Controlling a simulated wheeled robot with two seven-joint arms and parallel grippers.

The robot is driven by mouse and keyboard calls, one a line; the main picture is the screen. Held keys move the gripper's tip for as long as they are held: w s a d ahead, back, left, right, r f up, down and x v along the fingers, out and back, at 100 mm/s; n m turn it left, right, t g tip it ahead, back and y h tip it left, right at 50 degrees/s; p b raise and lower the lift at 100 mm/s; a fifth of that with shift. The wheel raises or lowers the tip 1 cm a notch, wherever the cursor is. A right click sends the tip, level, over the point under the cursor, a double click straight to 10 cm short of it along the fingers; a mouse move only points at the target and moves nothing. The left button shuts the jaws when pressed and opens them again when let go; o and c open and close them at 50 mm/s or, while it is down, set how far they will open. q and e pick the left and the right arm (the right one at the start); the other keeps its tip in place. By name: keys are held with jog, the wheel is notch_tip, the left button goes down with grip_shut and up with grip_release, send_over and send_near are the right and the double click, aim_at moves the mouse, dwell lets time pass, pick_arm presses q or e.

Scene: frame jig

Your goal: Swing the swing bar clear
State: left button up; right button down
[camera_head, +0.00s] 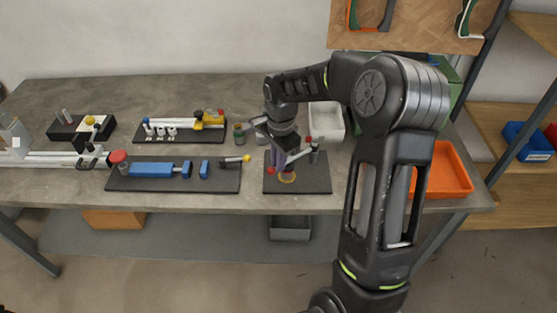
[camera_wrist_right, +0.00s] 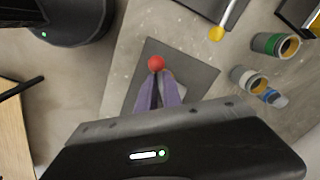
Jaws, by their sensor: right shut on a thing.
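The swing bar (camera_head: 300,157) is a pale bar running left from a dark upright post (camera_head: 314,153) to a red ball knob (camera_head: 270,171). It sits over a small dark plate (camera_head: 318,183), and a yellow ring (camera_head: 288,179) shows beneath it. My right gripper (camera_head: 279,164) comes down from above, its purple-grey fingers shut on the bar near the knob. In the right wrist view, the red knob (camera_wrist_right: 156,63) shows just beyond the fingertips (camera_wrist_right: 158,82). The fingers and gripper body hide most of the bar there. My left gripper is not in view.
Left of the plate is a longer dark base (camera_head: 150,184) with blue blocks and a yellow-tipped lever (camera_head: 246,158). Small jars (camera_head: 239,134) stand behind my gripper. A white bin (camera_head: 327,116) and an orange tray (camera_head: 450,172) are to the right. Bare table lies between the bases.

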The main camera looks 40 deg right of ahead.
jog(key=shift+s, duration=0.15)
dwell(0.3)
jog(key=shift+s+d+n+b, duration=0.15)
jog(key=shift+s+n+b, duration=0.4)
jog(key=shift+s+n, duration=0.7)
jog(key=s+d+n+b, duration=0.1)
jog(key=s+d+n, duration=0.6)
jog(key=s+n, duration=0.2)
jog(key=shift+d+n+y+b, duration=0.3)
jog(key=shift+n+b, duration=0.05)
jog(key=shift+n, duration=0.5)
jog(key=shift+s, duration=0.1)
jog(key=c, duration=1.5)
grip_release()
jog(key=shift+r, duration=0.1)
